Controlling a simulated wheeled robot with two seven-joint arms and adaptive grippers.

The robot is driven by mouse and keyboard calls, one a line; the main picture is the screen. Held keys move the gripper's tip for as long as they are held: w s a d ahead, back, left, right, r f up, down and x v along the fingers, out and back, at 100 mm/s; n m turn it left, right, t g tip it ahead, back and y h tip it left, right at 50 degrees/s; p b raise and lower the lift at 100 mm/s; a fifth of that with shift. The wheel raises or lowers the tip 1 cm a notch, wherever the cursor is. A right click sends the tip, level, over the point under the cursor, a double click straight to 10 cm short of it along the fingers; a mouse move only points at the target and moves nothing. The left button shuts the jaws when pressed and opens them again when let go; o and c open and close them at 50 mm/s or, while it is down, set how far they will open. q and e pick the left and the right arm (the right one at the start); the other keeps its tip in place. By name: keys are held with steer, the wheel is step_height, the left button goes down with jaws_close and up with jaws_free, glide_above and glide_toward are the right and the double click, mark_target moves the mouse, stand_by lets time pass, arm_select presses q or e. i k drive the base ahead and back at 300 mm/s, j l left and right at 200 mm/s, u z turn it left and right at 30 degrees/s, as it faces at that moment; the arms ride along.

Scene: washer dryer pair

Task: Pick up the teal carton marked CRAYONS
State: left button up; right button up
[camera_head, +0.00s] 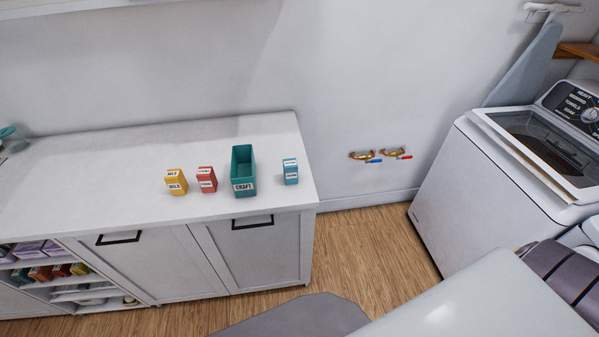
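A small teal carton (291,171) with a white label stands upright on the white countertop (100,168), near its right end. Its label is too small to read for sure. A larger open-topped teal bin (243,187), with a label that seems to read CRAFT, stands just left of it, with a gap between them. Neither of my grippers can be seen in the head view.
A red carton (207,180) and a yellow carton (176,182) stand left of the bin. Cabinet doors (261,254) and shelves of coloured boxes are below the counter. Wall taps (392,153) and a washer (500,180) are to the right. The counter's left part is mostly clear.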

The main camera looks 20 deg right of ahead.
mark_target(290, 166)
steer(key=k+l+z, duration=0.15)
steer(key=l, duration=0.35)
steer(key=l+z, duration=0.1)
steer(key=l, duration=0.4)
steer(key=k+l+z, duration=0.15)
steer(key=l, duration=0.35)
